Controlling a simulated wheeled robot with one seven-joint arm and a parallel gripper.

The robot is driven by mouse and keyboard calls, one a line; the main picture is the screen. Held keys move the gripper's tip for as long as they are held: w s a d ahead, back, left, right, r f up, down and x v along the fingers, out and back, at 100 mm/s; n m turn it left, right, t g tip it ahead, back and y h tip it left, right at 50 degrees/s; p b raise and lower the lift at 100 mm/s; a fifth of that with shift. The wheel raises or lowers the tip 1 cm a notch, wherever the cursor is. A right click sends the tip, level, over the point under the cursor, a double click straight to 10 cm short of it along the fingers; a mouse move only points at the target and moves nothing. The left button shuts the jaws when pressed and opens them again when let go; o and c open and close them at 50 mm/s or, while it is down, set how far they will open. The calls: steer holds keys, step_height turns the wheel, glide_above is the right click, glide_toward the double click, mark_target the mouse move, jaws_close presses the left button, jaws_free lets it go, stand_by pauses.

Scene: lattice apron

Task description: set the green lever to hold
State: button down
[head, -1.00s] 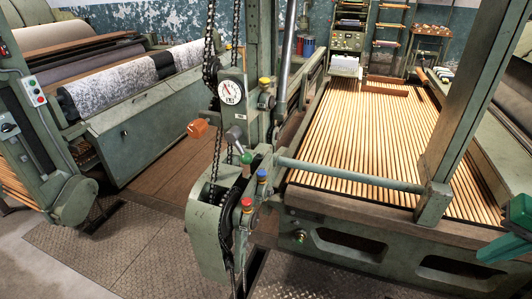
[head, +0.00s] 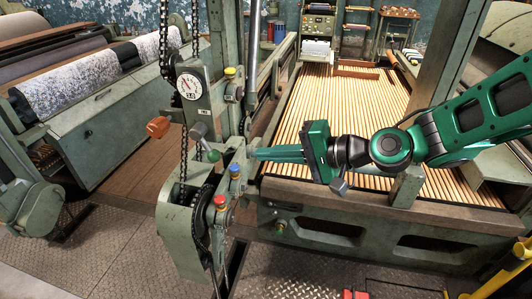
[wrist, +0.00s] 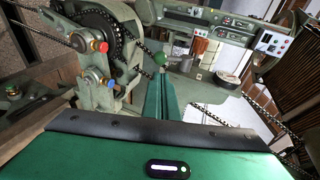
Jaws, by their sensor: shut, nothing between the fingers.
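The green lever (head: 214,156) is a round green knob on a short grey arm, on the side of the green machine post in the head view. Its knob also shows in the wrist view (wrist: 160,58), just beyond the fingertips. My gripper (head: 253,153) reaches in from the right with its fingers pointing left toward the knob. The fingers are together and hold nothing. In the head view a gap shows between fingertips and knob. In the wrist view the fingers (wrist: 163,80) line up below the knob; contact cannot be told. No hold marking is readable.
A blue knob (head: 234,170) and a red knob (head: 219,202) sit close below the green one. A yellow knob (head: 230,71) and a dial (head: 189,87) are above. Chains and a sprocket are beside them. A slatted bed (head: 330,105) lies under my arm.

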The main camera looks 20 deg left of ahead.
mark_target(220, 156)
steer(key=x, duration=1.2)
steer(key=shift+d, duration=0.1)
